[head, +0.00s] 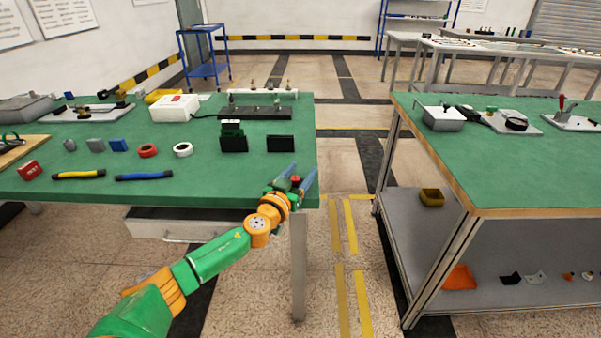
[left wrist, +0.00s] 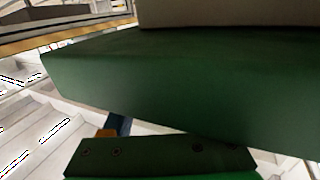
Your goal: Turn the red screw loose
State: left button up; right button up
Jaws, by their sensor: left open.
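My left gripper (head: 294,184) is open at the front right corner of the left green table (head: 225,190). Its two blue-grey fingers point away from me and to the right. A small red piece (head: 296,179), which may be the head of the red screw, shows between the fingers. The frames do not show whether the fingers touch it. The lower part of it is hidden by the gripper. In the left wrist view, a dark green slab fills the middle and no red screw can be seen. My right gripper is not in view.
Two black blocks (head: 281,144) stand behind the gripper. A drawer (head: 160,226) hangs below the tabletop. A walkway separates this table from the right green bench (head: 500,160).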

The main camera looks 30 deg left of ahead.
pick_arm(q)
grip_shut()
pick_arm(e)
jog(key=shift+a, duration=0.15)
